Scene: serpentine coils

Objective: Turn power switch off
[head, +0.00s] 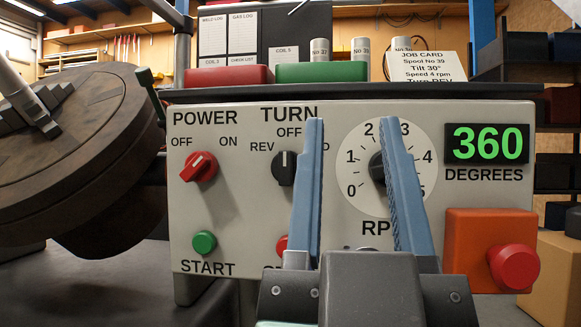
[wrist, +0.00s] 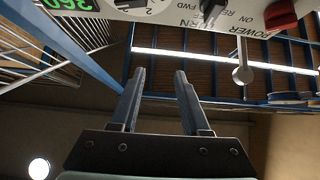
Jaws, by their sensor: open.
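The red POWER switch (head: 199,167) is a rotary knob at the upper left of the grey control panel (head: 235,215), with OFF to its upper left and ON to its upper right. Its white mark seems tilted to the upper right, towards ON. The red knob also shows in the wrist view (wrist: 281,14), at the upper right corner, where the panel appears upside down. My gripper (head: 350,122) is open and empty, with two blue fingers. In the head view it is right of the POWER switch, in front of the TURN and RPM area. In the wrist view (wrist: 159,74) nothing is between the fingers.
The black TURN knob (head: 284,168) and RPM dial (head: 352,203) are partly behind my fingers. A green START button (head: 204,243) sits below POWER. A red emergency button (head: 514,267) is at lower right. The display (head: 487,143) reads 360. A large round table (head: 75,150) stands left.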

